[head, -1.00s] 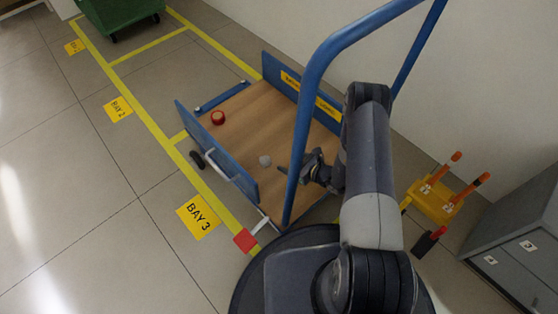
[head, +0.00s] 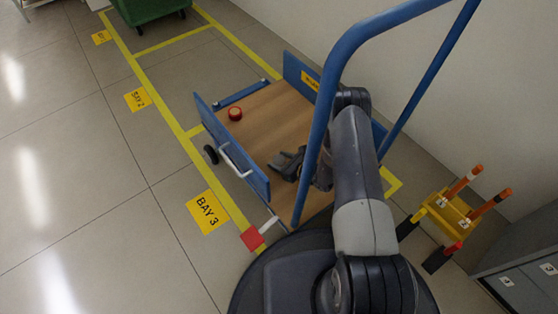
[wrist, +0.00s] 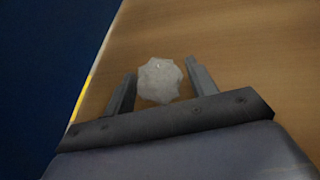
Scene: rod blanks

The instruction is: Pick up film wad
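The film wad (wrist: 159,80) is a pale, crumpled, translucent lump on the brown wooden deck in the wrist view. My gripper (wrist: 161,82) is open, with one finger on each side of the wad and a gap showing beside it. I cannot tell how high the fingertips are above the deck. In the head view my gripper (head: 287,163) is low over the deck of the blue cart, and the wad is hidden there behind my gripper or arm.
The cart's wooden deck (head: 262,112) has blue side panels (head: 232,150) and a tall blue handle (head: 318,120). A yellow stand with orange posts (head: 447,214) is on the floor at right. Open floor lies left.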

